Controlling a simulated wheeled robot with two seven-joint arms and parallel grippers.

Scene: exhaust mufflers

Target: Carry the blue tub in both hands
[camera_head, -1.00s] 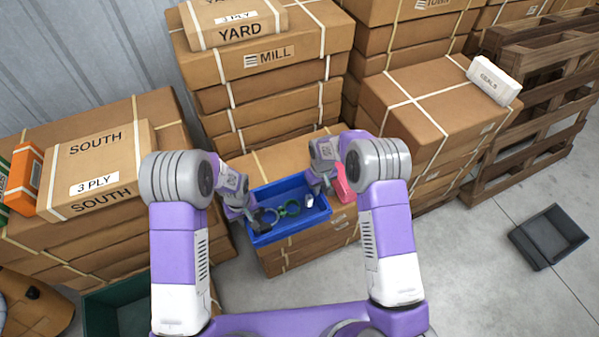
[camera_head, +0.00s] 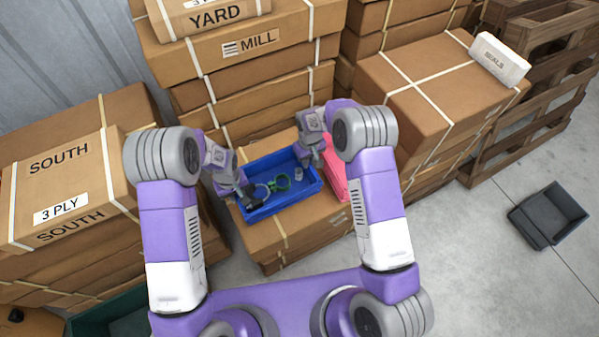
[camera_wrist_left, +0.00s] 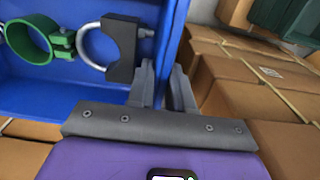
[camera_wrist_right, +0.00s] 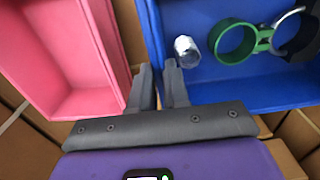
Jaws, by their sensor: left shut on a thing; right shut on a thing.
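The blue tub (camera_head: 285,207) is over the top of a low carton stack in the middle of the head view. I cannot tell whether it touches the carton. My left gripper (camera_head: 249,198) is shut on its left end wall; the left wrist view shows the fingers (camera_wrist_left: 166,85) on either side of that wall. My right gripper (camera_head: 308,163) is shut on the opposite wall, and its fingers (camera_wrist_right: 161,85) show in the right wrist view. Inside the tub lie a green clamp (camera_wrist_right: 236,40), a metal U-bolt with a dark saddle (camera_wrist_left: 122,47) and a small silvery piece (camera_wrist_right: 187,50).
A pink tub (camera_head: 334,168) stands close beside the blue tub's right end. The low carton (camera_head: 290,235) is below both. Tall carton stacks (camera_head: 250,85) stand behind and left. A dark bin (camera_head: 548,215) is on the open floor at right, and a green bin (camera_head: 105,318) at lower left.

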